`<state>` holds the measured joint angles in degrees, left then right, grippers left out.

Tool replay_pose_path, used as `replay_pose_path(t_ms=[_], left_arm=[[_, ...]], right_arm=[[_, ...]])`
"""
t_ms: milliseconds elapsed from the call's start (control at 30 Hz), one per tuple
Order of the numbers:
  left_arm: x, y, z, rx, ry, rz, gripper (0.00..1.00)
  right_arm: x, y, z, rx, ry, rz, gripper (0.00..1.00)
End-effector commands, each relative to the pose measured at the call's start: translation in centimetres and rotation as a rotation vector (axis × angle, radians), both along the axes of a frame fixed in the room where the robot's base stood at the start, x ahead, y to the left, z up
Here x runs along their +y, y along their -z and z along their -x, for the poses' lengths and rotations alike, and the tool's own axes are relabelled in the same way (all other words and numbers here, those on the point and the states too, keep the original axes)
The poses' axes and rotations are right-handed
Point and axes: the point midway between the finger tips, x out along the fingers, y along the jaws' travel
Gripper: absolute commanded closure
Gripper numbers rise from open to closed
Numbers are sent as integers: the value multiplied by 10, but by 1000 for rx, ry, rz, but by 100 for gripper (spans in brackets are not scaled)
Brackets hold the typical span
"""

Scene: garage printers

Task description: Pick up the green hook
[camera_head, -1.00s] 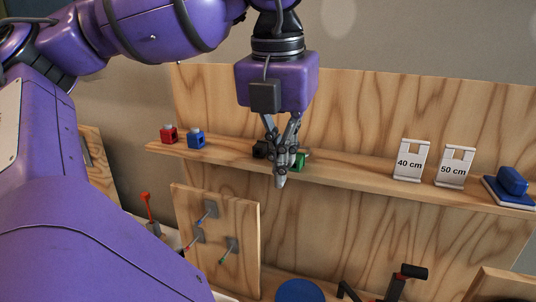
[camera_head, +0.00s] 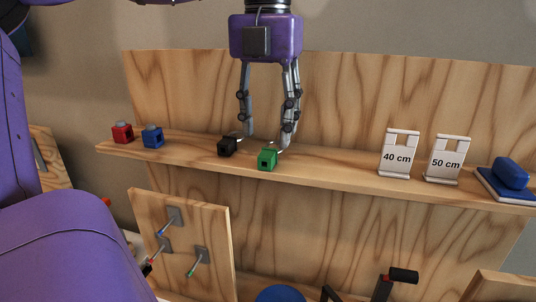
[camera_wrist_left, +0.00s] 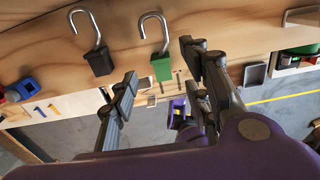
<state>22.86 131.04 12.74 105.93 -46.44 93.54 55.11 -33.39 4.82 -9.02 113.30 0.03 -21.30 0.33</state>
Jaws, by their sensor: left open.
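The green hook (camera_head: 267,159) is a green block with a bent metal hook; it lies on the wooden shelf (camera_head: 335,175). In the left wrist view the green hook (camera_wrist_left: 161,67) has its metal curve pointing up the picture, between the directions of the two fingers. My left gripper (camera_head: 268,138) points down, open and empty, with its fingertips just above and behind the green block in the head view. In the wrist view my left gripper (camera_wrist_left: 158,62) has its fingers spread wide. Whether a finger touches the hook, I cannot tell. My right gripper is not in view.
A black hook (camera_head: 228,146) lies close left of the green one, near the left finger. Blue (camera_head: 152,137) and red (camera_head: 122,132) hooks sit further left. The signs "40 cm" (camera_head: 398,157) and "50 cm" (camera_head: 444,162) stand to the right. The wooden back panel (camera_head: 350,95) rises behind.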

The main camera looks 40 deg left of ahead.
Motion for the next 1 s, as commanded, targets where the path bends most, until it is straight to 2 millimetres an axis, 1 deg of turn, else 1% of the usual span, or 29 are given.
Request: replay_pose_path(t_ms=[100,200,300,400,567,867,900,1000], left_arm=[[-3,17,3,3,0,1,56],[-4,32,3,3,-1,1,56],[-3,42,2,1,-1,0,56],[-3,45,2,1,-2,0,56],[-3,45,2,1,-2,0,56],[-3,45,2,1,-2,0,94],[-3,45,2,1,-2,0,97],[-3,45,2,1,-2,0,97]], right_arm=[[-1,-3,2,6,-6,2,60],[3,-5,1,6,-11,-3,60],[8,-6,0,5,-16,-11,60],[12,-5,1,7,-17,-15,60],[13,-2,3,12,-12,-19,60],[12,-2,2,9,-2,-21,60],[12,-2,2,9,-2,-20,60],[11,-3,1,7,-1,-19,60]])
